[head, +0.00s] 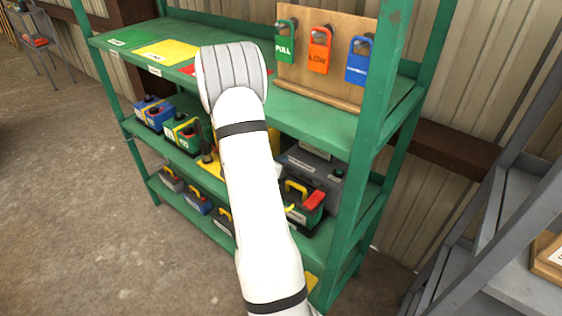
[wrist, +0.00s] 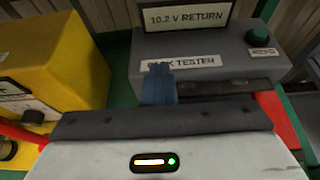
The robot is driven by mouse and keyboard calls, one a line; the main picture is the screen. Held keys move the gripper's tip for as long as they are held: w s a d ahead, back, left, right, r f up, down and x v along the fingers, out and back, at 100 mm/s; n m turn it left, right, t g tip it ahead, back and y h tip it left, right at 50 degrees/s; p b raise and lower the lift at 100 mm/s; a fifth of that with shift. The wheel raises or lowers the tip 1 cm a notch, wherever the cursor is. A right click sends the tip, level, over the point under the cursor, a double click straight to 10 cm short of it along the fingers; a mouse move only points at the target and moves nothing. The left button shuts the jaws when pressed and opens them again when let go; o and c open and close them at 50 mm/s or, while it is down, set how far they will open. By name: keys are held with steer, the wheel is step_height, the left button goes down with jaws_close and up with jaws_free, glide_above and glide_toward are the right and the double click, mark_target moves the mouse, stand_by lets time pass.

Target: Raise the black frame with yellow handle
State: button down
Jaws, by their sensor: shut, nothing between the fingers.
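On the middle shelf in the head view, right of my arm, stands a dark green and black pack (head: 306,204) with a yellow handle (head: 296,188) and a red corner. A similar pack with a yellow handle (head: 184,126) stands left of my arm. I cannot tell which, if either, is the black frame. In the wrist view my gripper (wrist: 158,86) is shut and empty, its fingertips in front of the grey pack tester (wrist: 215,48). No yellow handle shows clearly there. In the head view my arm hides the gripper and the middle of the shelf.
The green rack (head: 350,185) has a post close right of my arm and an upper shelf above the packs. A board with tags (head: 320,85) stands on top. A yellow box (wrist: 60,70) is left of the tester. A blue pack (head: 153,110) is farther left. Open floor (head: 80,190) lies left.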

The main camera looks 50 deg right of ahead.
steer(key=shift+d+r, duration=0.15)
steer(key=shift+d, duration=0.15)
steer(key=shift+d+r, duration=0.25)
steer(key=shift+d, duration=0.4)
steer(key=shift+w+d+r+b, duration=0.1)
steer(key=shift+d+b, duration=0.35)
steer(key=shift+d, duration=0.3)
steer(key=c, duration=1.7)
jaws_free()
steer(key=shift+a, duration=0.1)
steer(key=shift+b+v, duration=0.4)
steer(key=shift+v, duration=3.5)
